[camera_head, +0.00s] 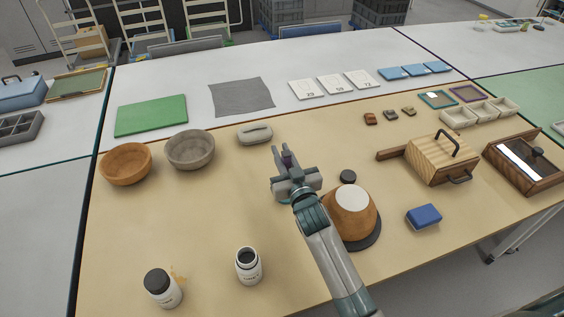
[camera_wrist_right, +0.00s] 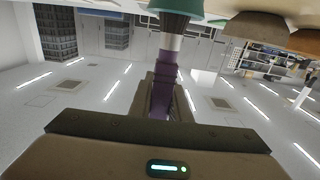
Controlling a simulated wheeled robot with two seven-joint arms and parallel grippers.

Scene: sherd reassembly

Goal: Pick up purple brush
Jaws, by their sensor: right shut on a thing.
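The purple brush (camera_wrist_right: 164,85) shows in the right wrist view, with a purple handle, a silver band (camera_wrist_right: 172,42) and a dark end at the top edge of the picture. My right gripper (camera_head: 284,158) is shut on the brush handle and holds it over the middle of the tan work surface. In the head view the brush is mostly hidden by the gripper; only a small dark purple part shows between the fingers. My left gripper is in neither view.
An orange-brown vessel with a white top (camera_head: 352,199) stands right beside my right arm. Two bowls, brown (camera_head: 126,178) and grey (camera_head: 190,164), stand at left. A black-lidded jar (camera_head: 163,300) and an open jar (camera_head: 249,278) stand in front. A wooden box (camera_head: 441,168) and blue block (camera_head: 424,216) are at right.

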